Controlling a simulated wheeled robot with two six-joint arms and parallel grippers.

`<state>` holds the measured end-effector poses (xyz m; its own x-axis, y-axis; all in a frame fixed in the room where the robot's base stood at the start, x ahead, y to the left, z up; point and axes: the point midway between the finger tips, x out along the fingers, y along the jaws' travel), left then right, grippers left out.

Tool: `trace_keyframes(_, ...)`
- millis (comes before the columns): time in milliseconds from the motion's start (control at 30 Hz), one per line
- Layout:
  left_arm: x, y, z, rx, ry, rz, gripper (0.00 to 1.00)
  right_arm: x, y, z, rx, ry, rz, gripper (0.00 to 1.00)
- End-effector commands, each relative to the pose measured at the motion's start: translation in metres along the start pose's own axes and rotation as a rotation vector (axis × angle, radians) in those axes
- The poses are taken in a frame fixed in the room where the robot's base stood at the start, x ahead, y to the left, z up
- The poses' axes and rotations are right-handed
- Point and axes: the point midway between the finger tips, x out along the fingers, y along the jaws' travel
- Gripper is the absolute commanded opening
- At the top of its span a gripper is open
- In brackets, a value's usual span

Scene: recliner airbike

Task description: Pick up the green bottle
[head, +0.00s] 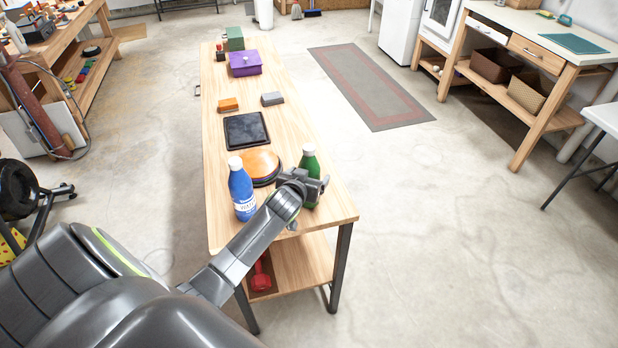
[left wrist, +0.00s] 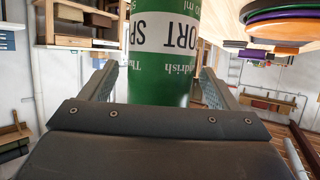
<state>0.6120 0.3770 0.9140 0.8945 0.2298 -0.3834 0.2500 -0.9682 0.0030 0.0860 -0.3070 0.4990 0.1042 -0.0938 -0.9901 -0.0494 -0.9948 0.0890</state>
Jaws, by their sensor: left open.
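The green bottle (head: 309,162) with a white cap stands upright near the front right end of the long wooden table (head: 334,205). My left gripper (head: 314,187) is at its side and hides part of its body. In the left wrist view the bottle (left wrist: 163,75) appears between the two fingers of my left gripper (left wrist: 160,88), with its label lettering upside down. The fingers are open, with a visible gap at the left finger; contact at the right finger cannot be told. My right gripper is not in view.
A blue water bottle (head: 242,190) stands left of my left gripper. A stack of round discs (head: 261,166) lies just behind. Farther back are a black tablet (head: 246,130), small blocks, a purple box (head: 245,64) and a green box (head: 235,40). A red dumbbell (head: 261,278) lies on the lower shelf.

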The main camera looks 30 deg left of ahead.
Motion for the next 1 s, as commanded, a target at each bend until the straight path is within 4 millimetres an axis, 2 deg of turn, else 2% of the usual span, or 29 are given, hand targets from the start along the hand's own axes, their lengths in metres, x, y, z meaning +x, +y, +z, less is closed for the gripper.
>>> trace_keyframes(133, 0.0081, 0.0001, -0.0001, 0.0, 0.0, 0.001, 0.82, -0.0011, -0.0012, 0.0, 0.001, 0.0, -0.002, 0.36)
trace_keyframes(400, 0.0093, 0.0, 0.0004, 0.0, 0.0, 0.0, 0.82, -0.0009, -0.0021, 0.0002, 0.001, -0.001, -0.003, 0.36)
trace_keyframes(900, 0.009, 0.0, 0.0006, 0.001, 0.0, 0.0, 0.17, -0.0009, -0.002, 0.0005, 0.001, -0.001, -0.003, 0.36)
trace_keyframes(1000, 0.0089, 0.0006, -0.0017, 0.001, 0.004, 0.002, 0.16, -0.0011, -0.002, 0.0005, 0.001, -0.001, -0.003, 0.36)
